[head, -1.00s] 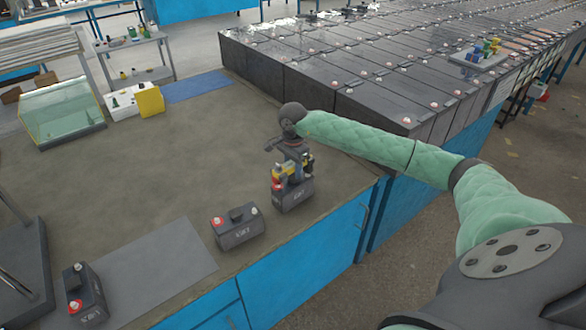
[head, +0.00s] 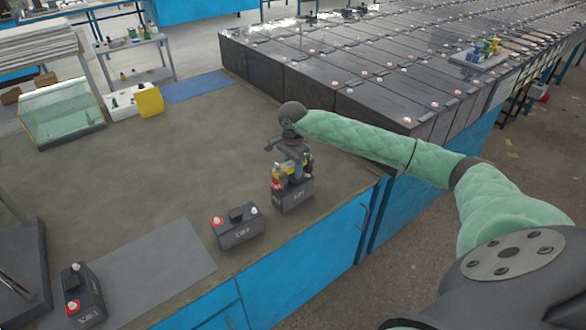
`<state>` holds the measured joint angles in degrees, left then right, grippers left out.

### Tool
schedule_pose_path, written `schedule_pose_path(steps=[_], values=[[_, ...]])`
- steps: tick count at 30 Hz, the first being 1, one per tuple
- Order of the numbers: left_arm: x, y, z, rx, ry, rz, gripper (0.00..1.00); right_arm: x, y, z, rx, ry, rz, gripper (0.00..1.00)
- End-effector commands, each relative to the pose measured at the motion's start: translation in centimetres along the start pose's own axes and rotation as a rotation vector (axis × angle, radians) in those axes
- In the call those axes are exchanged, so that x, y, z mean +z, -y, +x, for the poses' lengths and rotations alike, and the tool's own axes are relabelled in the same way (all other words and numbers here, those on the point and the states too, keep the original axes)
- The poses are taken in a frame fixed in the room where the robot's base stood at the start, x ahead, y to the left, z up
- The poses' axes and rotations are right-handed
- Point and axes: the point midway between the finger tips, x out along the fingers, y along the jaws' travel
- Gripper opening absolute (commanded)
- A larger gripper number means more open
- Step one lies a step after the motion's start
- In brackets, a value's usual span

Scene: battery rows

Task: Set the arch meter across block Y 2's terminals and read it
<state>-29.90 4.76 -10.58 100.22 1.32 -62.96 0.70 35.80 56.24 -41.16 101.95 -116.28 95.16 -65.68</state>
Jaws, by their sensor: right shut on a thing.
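My right gripper (head: 292,166) reaches over the bench and points down, shut on the small yellow arch meter (head: 278,173). The meter is right above the terminals of a black block (head: 294,196) near the bench's front right edge. The gripper hides much of the meter, and I cannot tell whether its feet touch both terminals. Its reading is not visible. A second black block (head: 238,234) with a red and a white terminal stands to the left. A third block (head: 84,302) stands at lower left. The block labels are too small to read surely. My left gripper is not in view.
A grey mat (head: 165,262) lies at the bench's front. A glass tank (head: 62,112), a yellow box (head: 150,100) and a blue mat (head: 196,87) are at the back. Rows of dark batteries (head: 345,60) fill the right. The middle of the bench (head: 150,170) is clear.

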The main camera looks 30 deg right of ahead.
Motion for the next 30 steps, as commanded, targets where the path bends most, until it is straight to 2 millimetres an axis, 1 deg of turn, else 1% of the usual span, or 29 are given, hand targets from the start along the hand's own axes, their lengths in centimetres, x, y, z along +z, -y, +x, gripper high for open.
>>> schedule_pose_path(steps=[13, 30], values=[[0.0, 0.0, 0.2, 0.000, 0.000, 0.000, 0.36, 0.0, 0.0, 0.0, -0.001, -0.001, 0.000, 0.00], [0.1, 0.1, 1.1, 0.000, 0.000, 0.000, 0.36, 0.0, 0.0, 1.1, -0.001, -0.001, 0.001, 0.00]])
